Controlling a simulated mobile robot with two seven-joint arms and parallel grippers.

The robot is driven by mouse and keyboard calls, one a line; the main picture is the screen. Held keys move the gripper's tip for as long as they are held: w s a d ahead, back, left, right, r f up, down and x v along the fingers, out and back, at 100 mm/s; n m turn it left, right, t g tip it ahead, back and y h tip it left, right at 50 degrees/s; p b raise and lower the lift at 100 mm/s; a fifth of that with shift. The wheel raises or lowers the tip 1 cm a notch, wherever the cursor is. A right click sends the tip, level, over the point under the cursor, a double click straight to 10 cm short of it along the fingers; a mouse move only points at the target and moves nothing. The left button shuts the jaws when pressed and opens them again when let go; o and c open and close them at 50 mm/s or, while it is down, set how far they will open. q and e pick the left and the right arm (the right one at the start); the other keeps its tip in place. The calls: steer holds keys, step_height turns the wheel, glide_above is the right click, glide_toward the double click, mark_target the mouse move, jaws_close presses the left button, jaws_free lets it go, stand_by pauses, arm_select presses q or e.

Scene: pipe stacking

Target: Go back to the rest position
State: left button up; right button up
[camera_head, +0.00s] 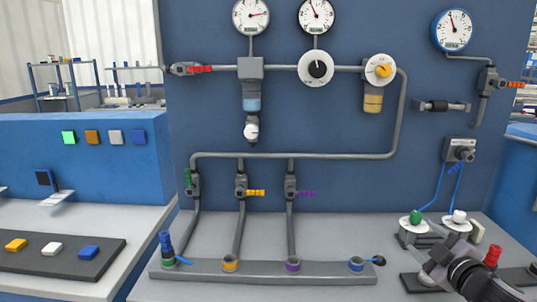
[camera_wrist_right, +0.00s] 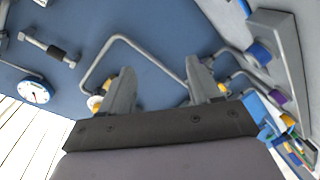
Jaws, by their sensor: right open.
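My right gripper (camera_head: 437,252) is at the lower right of the head view, above the grey bench. In the right wrist view my gripper (camera_wrist_right: 163,76) has its two fingers spread wide, with only the blue panel and a grey pipe showing behind the gap. It holds nothing. My left gripper is not in view.
A grey rail (camera_head: 262,272) with coloured sockets stands on the bench, left of my right gripper. Green and white knobbed fittings (camera_head: 415,217) (camera_head: 459,215) are close behind the gripper. A red-handled part (camera_head: 492,255) is beside my right arm. Gauges and pipes cover the blue panel (camera_head: 330,182).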

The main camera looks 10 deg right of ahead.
steer(key=s+a+f+n+g+y, duration=0.15)
steer(key=s+a+f+g, duration=0.25)
steer(key=s+f, duration=0.75)
steer(key=s+a+f+n+g+y, duration=0.1)
steer(key=s+a+f+g+y, duration=0.2)
steer(key=s+f, duration=0.85)
steer(key=a+m+p, duration=0.1)
steer(key=a+m, duration=0.3)
steer(key=a, duration=0.5)
steer(key=w+a+f+m+t+p, duration=0.1)
steer(key=a+m, duration=0.4)
steer(key=a, duration=0.3)
steer(key=shift+w+a+f+p, duration=0.25)
steer(key=shift+w+a+p, duration=0.05)
steer(key=shift+a+p, duration=0.1)
